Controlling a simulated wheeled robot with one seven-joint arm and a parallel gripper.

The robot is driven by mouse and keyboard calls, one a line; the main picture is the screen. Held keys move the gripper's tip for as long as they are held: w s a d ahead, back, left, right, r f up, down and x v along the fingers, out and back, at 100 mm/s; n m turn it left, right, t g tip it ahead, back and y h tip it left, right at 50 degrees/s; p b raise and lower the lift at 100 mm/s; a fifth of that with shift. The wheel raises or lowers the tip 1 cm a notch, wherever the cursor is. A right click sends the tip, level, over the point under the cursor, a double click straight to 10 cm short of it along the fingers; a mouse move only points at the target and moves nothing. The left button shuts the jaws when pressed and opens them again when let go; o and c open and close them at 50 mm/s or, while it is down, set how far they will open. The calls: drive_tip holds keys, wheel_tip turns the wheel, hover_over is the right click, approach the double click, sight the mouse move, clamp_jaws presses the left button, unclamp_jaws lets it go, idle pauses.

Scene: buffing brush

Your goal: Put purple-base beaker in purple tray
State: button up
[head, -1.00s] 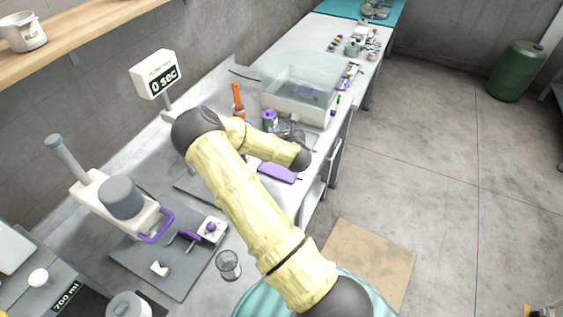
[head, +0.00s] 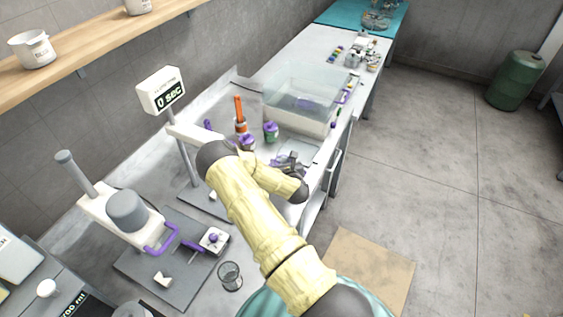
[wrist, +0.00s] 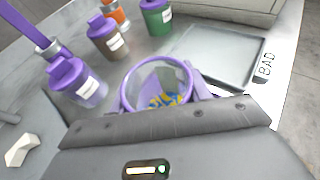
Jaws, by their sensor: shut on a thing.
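My gripper (head: 290,162) is over the bench, short of the clear tank. In the wrist view, my gripper (wrist: 160,100) is shut on a round clear vessel, which I take for the purple-base beaker (wrist: 157,77). It has a purple rim and yellow and blue bits inside; purple parts flank it. Its underside is hidden, so I cannot tell how far it is above the bench. I cannot clearly make out a purple tray now. A grey flat tray (wrist: 218,55) marked BAD lies just beyond the beaker to the right.
Purple-capped bottles (wrist: 75,82), a brown bottle (wrist: 108,40) and a green bottle (wrist: 157,18) stand close beyond and left of my gripper. A clear tank (head: 305,100) stands behind. A timer post (head: 182,150) rises to the left. A glass beaker (head: 230,276) stands near the bench front.

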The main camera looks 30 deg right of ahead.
drive_tip(key=shift+f, duration=0.15)
drive_tip(key=shift+f, duration=0.1)
drive_tip(key=shift+w+f, duration=0.1)
drive_tip(key=o, duration=1.1)
